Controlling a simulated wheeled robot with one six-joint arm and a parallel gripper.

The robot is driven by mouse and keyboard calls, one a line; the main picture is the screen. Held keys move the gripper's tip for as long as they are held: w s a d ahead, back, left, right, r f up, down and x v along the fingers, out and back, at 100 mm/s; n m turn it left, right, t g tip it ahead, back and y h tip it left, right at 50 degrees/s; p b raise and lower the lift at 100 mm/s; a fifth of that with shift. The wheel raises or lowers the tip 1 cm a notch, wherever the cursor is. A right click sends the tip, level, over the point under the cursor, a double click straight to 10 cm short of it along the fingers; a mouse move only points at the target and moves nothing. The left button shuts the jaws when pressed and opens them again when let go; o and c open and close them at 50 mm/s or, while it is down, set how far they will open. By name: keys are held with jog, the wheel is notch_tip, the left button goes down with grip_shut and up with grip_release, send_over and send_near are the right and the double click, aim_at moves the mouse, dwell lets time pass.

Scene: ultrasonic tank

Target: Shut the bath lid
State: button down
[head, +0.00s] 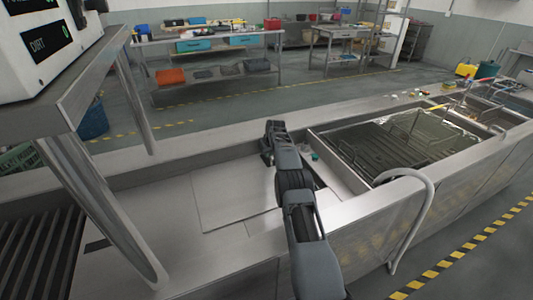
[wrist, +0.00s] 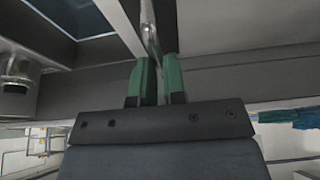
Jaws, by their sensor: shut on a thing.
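The bath (head: 420,135) is an open steel tank at the right of the head view, with dark liquid and wire handles showing inside. A pale flat metal panel (head: 232,198), which looks like the lid, lies on the bench left of the bath and does not cover it. My arm hides its right part. In the wrist view, my gripper (wrist: 156,68) has green fingers shut on a thin metal bar handle (wrist: 149,28). The handle runs up beside a pale panel (wrist: 215,22). In the head view, my arm mostly hides the gripper and the handle.
A curved pale pipe (head: 425,195) stands at the bath's front edge. A steel frame (head: 105,195) with a white machine (head: 50,40) rises at the left. Small items (head: 425,93) lie along the back rim. Tables with bins stand behind, across open floor.

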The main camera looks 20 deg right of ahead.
jog(key=c, duration=1.2)
grip_release()
jog(key=shift+r, duration=0.1)
jog(key=b+v, duration=0.1)
jog(key=v, duration=1.2)
jog(key=shift+s+r+b, duration=0.2)
jog(key=shift+r+b, duration=0.05)
jog(key=shift+b, duration=0.1)
